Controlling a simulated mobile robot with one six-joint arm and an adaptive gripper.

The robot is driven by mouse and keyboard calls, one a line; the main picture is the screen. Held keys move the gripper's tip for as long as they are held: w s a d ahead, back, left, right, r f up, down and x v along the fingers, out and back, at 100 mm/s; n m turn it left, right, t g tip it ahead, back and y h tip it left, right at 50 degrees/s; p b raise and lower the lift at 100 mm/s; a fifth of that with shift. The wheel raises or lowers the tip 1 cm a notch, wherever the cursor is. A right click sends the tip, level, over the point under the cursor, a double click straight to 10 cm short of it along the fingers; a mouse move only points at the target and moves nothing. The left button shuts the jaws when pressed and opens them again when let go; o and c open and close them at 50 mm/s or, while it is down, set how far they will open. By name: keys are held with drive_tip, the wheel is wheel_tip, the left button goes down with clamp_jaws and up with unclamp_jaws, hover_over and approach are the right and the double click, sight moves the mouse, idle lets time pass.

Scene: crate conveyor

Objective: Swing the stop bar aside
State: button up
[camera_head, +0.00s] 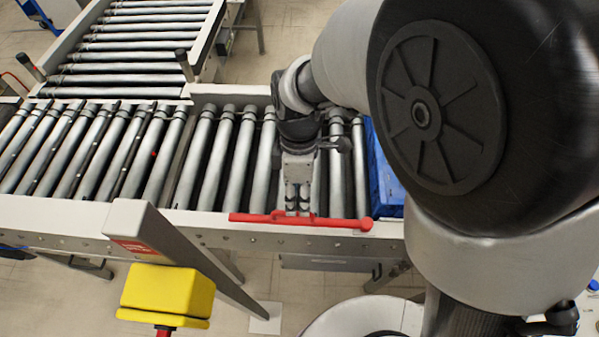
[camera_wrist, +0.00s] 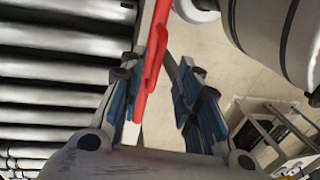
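The stop bar (camera_head: 335,222) is red and lies along the near side rail of the conveyor, with a round knob at its right end. It also shows in the wrist view (camera_wrist: 152,60). My gripper (camera_head: 292,210) is over the near rail, pointing down at the bar's middle part. In the wrist view my gripper (camera_wrist: 168,72) has its two blue-padded fingers apart. The red bar runs between them, close to the left finger; whether it touches that finger I cannot tell. In the head view my gripper hides part of the bar.
A blue crate (camera_head: 386,185) sits on the rollers to the right of my gripper, partly hidden by my arm. The rollers (camera_head: 215,160) to the left are empty. A yellow box (camera_head: 168,292) and a grey post (camera_head: 190,255) stand at the near left.

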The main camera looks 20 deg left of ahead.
wheel_tip(320, 180, up, 8)
drive_tip(key=w, duration=0.1)
drive_tip(key=shift+w+a, duration=0.2)
drive_tip(key=shift+w, duration=0.05)
drive_tip(key=shift+d, duration=0.1)
